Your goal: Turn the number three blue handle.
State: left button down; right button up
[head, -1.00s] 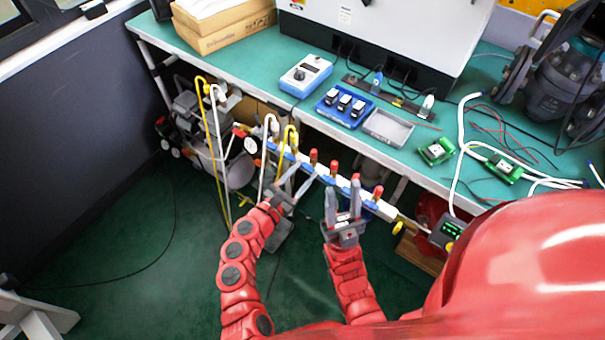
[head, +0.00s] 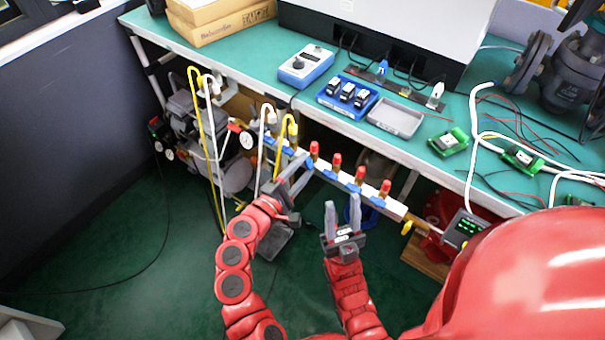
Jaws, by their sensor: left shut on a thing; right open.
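A white manifold bar (head: 322,169) runs below the bench's front edge, with red-capped fittings and a row of small blue handles along it. Blue handles show at the middle (head: 331,174), further right (head: 354,187) and near the right end (head: 378,202). No handle numbers can be read. My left gripper (head: 304,172) is at the bar's left part, its fingers closed on a blue handle (head: 309,163) below the leftmost red cap; the fingers partly hide it. My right gripper (head: 343,207) is open and empty, its fingers pointing up, below the middle of the bar and apart from it.
White and yellow hoses (head: 266,140) rise left of my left gripper.

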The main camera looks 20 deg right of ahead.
pick_arm(q)
jog(key=m+b, duration=0.2)
jog(key=m, duration=0.1)
jog(key=shift+f, duration=0.25)
jog(key=shift+m+b, duration=0.7)
jog(key=shift+m, duration=0.1)
jog(key=shift+r, duration=0.1)
jog(key=c, duration=0.6)
grip_release()
jog(key=v, duration=1.7)
jog(key=shift+s, duration=0.2)
